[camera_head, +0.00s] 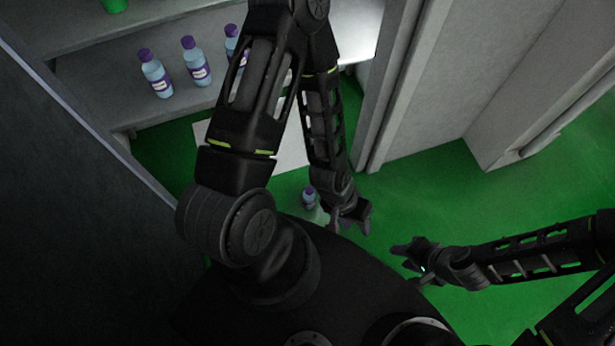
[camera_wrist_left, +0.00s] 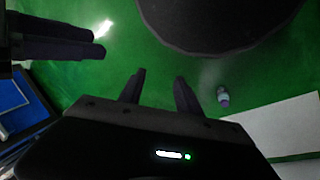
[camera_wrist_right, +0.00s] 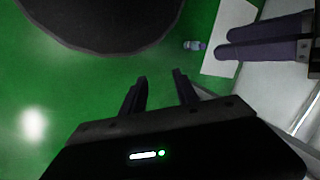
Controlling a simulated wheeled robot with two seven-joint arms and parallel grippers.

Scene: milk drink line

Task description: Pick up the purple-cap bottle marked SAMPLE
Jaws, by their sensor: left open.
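A small bottle with a purple cap (camera_head: 309,195) is low over the green floor area, beside my left gripper (camera_head: 350,223) in the head view. It also shows in the left wrist view (camera_wrist_left: 222,96) and the right wrist view (camera_wrist_right: 194,45). My left gripper is open, with nothing between its fingers. My right gripper (camera_head: 404,258) is also open and empty, further right. Several purple-cap bottles stand upright on a shelf: one at left (camera_head: 156,74), one in the middle (camera_head: 196,62), one partly behind my arm (camera_head: 233,42). No SAMPLE marking is readable.
The pale shelf (camera_head: 115,85) is at upper left, with a green object (camera_head: 115,5) above. A white flat sheet or panel (camera_head: 291,153) lies behind my left arm. A grey cabinet wall (camera_head: 420,110) stands right of it. Green floor (camera_head: 440,200) is clear at right.

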